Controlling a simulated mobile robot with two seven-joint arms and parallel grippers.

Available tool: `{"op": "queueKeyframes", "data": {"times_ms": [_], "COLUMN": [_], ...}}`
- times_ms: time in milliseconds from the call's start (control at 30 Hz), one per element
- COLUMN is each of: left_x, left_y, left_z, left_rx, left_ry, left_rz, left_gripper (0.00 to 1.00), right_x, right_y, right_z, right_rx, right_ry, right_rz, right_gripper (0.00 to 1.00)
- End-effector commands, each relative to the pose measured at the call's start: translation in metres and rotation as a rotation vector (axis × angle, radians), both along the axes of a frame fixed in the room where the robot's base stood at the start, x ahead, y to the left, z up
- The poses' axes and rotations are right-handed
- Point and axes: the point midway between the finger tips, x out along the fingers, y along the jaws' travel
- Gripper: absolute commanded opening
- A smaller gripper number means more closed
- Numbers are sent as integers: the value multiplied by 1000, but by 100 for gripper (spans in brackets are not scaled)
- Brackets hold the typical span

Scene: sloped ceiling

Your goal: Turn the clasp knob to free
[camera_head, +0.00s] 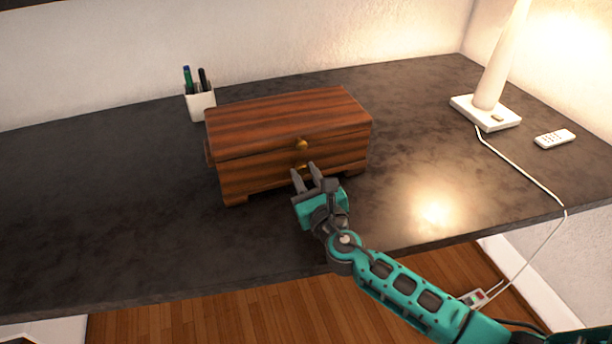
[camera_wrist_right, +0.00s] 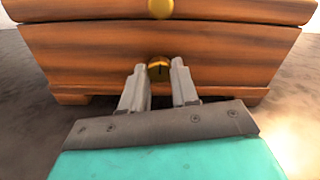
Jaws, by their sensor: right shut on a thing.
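A wooden chest (camera_head: 262,167) with a closed lid stands on the dark table. Its front shows in the right wrist view (camera_wrist_right: 80,60). The brass clasp knob (camera_wrist_right: 158,70) sits on the front of the chest's body and has a dark upright mark on its face. A second brass knob (camera_wrist_right: 160,8) is above it on the lid; it also shows in the head view (camera_head: 302,144). My right gripper (camera_head: 304,171) is at the chest front, its two grey fingers shut on the clasp knob from either side. The fingers partly hide this knob in the head view. My left gripper is not in view.
A white cup with pens (camera_head: 201,105) stands behind the chest at left. A white lamp (camera_head: 485,112) with a cord and a white remote (camera_head: 554,139) are at the right. The table (camera_head: 110,220) is clear left of the chest and in front.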

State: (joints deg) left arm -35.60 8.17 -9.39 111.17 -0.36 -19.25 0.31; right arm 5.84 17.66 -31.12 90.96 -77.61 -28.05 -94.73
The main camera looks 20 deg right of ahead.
Motion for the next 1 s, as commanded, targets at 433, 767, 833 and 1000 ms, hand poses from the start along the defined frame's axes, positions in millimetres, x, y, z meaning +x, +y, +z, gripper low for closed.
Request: {"op": "queueKeyframes", "data": {"times_ms": [433,767,833,1000], "left_x": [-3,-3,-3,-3], "left_y": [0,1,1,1], "left_z": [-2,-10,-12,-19], "left_rx": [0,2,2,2], "left_ry": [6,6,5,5], "left_rz": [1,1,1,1], "left_gripper": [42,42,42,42], "right_x": [0,0,0,0], "right_y": [0,0,0,0], "right_z": [0,-2,-2,-3], "right_rx": [9,155,211,367], "right_ry": [0,6,8,15], "right_rz": [0,-1,-1,0], "right_gripper": [0,0,0,0]}}
